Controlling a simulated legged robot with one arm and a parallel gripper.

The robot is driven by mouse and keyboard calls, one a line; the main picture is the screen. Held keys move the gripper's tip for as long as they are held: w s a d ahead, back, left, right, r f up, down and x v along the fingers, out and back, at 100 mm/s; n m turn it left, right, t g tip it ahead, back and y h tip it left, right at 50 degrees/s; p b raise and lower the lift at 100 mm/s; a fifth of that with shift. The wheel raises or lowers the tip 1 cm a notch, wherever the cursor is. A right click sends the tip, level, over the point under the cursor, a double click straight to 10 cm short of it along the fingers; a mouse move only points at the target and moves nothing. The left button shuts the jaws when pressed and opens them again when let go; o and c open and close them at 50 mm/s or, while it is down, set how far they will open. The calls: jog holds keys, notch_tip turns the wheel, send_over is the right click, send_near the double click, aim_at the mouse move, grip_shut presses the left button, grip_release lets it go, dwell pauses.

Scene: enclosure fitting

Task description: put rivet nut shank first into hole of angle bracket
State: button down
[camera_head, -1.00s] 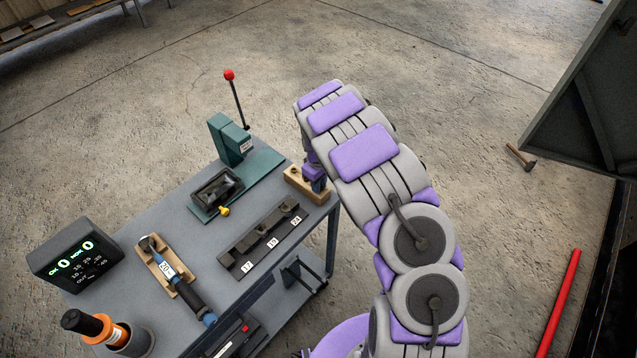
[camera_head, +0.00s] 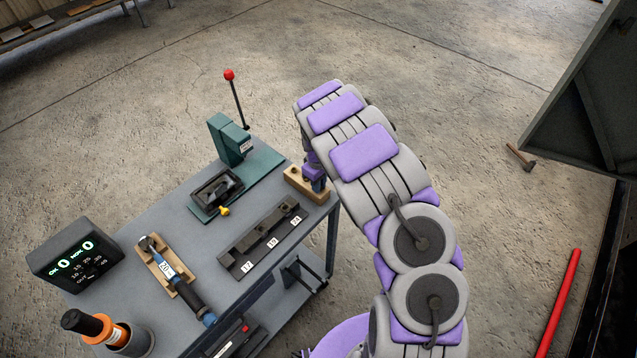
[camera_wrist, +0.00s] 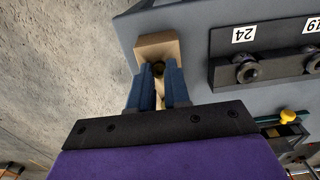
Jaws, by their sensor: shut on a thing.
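In the wrist view, my gripper (camera_wrist: 160,72) has its two blue fingers shut on a small dark, brassy round thing (camera_wrist: 158,68), seemingly the rivet nut. The fingertips are right at a wooden block (camera_wrist: 155,46). Whether the nut sits in the block or is clear of it cannot be told. In the head view the block (camera_head: 303,188) stands at the table's far right corner, and my gripper (camera_head: 318,184) is partly hidden by my arm. I cannot clearly make out the angle bracket; a dark fixture (camera_head: 217,190) sits in front of the green press.
The green press (camera_head: 230,140) has a tall red-knobbed lever. A dark rack (camera_head: 262,240) labelled 17, 19 and 24 lies beside the wooden block.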

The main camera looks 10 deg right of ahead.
jog(key=shift+r, duration=0.15)
dwell(0.3)
jog(key=shift+r+p, duration=0.55)
jog(key=shift+r, duration=0.8)
jog(key=shift+a, duration=0.1)
